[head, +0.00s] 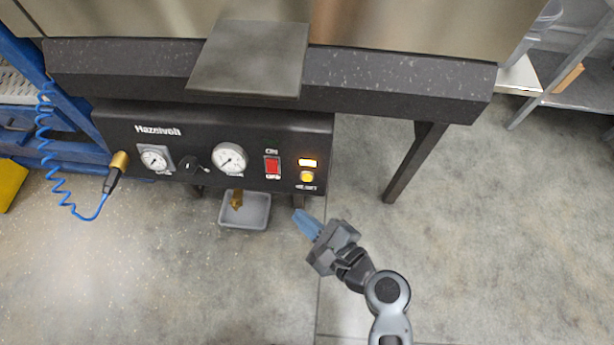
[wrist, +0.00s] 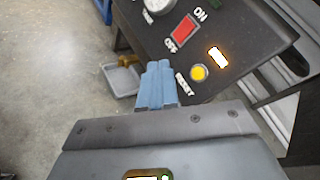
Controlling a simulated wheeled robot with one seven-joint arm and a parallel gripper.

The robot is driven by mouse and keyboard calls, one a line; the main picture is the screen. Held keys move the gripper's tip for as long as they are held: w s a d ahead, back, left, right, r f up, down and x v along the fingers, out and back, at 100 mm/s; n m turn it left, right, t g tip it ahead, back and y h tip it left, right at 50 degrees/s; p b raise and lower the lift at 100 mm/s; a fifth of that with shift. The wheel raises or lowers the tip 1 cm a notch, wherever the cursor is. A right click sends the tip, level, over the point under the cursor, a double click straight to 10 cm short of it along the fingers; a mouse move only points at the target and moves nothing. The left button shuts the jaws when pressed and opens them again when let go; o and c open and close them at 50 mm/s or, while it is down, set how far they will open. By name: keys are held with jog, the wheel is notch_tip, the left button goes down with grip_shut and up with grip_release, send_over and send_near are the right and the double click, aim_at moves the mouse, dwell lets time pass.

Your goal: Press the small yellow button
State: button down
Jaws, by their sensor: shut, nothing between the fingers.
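In the wrist view the yellow button (wrist: 198,73) shows next to the word RESET. My gripper (head: 306,222) has blue fingers, closed together with nothing between them. It is in front of and below the panel's right end, apart from the button. In the wrist view the fingertips (wrist: 158,68) appear just left of the button.
A red ON/OFF switch (head: 272,166) is left of the button. Gauges (head: 230,158) and a black knob (head: 197,163) sit further left. A grey tray (head: 245,210) lies under a brass nozzle (head: 236,199). A dark leg (head: 413,165) stands right. The floor in front is open.

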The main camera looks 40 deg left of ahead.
jog(key=shift+w+a+f+b, duration=0.4)
jog(key=shift+w+a+b, duration=0.3)
jog(key=shift+w, duration=0.35)
jog(key=shift+w+a+f+b, duration=0.45)
jog(key=shift+w+a+b, duration=0.2)
jog(key=shift+w, duration=0.45)
jog(key=shift+w+a+f+b, duration=0.4)
jog(key=shift+w+a+b, duration=0.3)
jog(key=shift+w, duration=0.35)
jog(key=shift+w+f, duration=0.1)
jog(key=shift+w, duration=0.05)
jog(key=shift+w+a, duration=0.15)
jog(key=shift+w, duration=0.05)
jog(key=shift+w+a+f, duration=0.15)
jog(key=shift+w+a, duration=0.05)
jog(key=shift+w, duration=0.1)
dwell(0.4)
dwell(0.3)
jog(key=shift+s+d+r+p, duration=0.3)
jog(key=shift+s+d+p, duration=0.15)
jog(key=shift+s, duration=0.2)
jog(key=shift+s+d+r+p, duration=0.25)
jog(key=shift+s+d+p, duration=0.15)
jog(key=shift+s+p, duration=0.25)
jog(key=shift+s+d+r+p, duration=0.3)
jog(key=shift+s+d+p, duration=0.15)
jog(key=shift+s, duration=0.25)
jog(key=shift+s+d+r+p, duration=0.25)
jog(key=shift+s+d+p, duration=0.1)
jog(key=shift+s+p, duration=0.3)
